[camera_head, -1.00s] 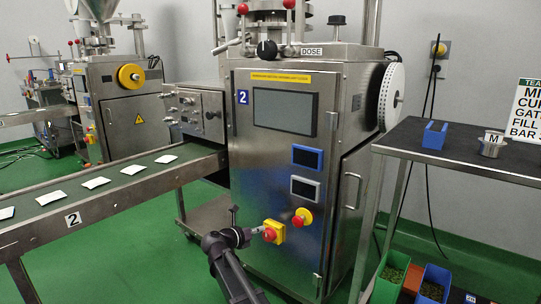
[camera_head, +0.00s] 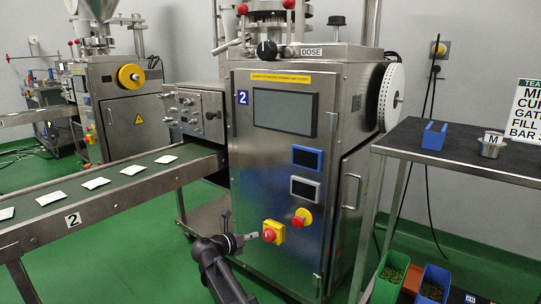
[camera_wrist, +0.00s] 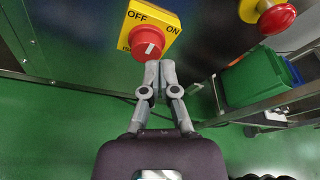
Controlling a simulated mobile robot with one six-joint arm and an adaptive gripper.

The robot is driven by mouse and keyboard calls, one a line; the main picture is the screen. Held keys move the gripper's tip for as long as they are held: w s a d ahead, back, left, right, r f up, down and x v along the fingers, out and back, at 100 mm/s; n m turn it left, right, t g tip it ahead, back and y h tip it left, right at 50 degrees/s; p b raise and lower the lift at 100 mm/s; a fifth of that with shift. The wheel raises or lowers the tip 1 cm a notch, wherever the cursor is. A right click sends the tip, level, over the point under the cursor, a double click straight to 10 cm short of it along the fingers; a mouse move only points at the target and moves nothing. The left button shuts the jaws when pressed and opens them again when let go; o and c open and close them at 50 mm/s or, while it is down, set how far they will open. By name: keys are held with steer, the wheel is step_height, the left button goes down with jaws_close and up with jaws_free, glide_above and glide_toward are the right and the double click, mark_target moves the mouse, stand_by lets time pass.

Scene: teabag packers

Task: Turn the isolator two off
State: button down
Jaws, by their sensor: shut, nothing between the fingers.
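The isolator two is a yellow box (camera_head: 278,231) with a red knob (camera_head: 269,234), low on the front of the steel machine marked 2 (camera_head: 242,97). In the wrist view the yellow plate (camera_wrist: 160,22) reads OFF at its upper left and ON at its right. The red knob (camera_wrist: 150,44) carries a short white mark, close to upright in that picture; I cannot tell which setting it stands at. My gripper (camera_head: 255,236) is shut and empty, left of the knob. In the wrist view its fingertips (camera_wrist: 160,66) are at the knob's lower edge; contact is unclear.
A second red button on a yellow base (camera_head: 301,218) sits just right of the isolator. A conveyor (camera_head: 100,193) with several white teabags runs in from the left. A dark-topped table (camera_head: 455,150) stands at right, with bins below it. Green floor is open in front.

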steer(key=s+d+m+g+y+p, duration=0.2)
steer(key=s+d+m+g+p, duration=0.25)
steer(key=d+m, duration=0.4)
steer(key=s+d+m+g+y+p, duration=0.2)
steer(key=s+d+m+g+p, duration=0.1)
steer(key=s+d+m+p, duration=0.45)
steer(key=s+d+r+m+g+y+p, duration=0.1)
steer(key=s+d+r+m+y+p, duration=0.2)
steer(key=s+m, duration=0.3)
steer(key=s+d+r+m+g+y+p, duration=0.2)
steer(key=s+d+r+m+y+p, duration=0.1)
steer(key=m, duration=0.7)
steer(key=s+d+y+p, duration=0.1)
steer(key=s+p, duration=0.1)
steer(key=s, duration=0.1)
steer(key=shift+m, duration=0.4)
steer(key=shift+r, duration=0.1)
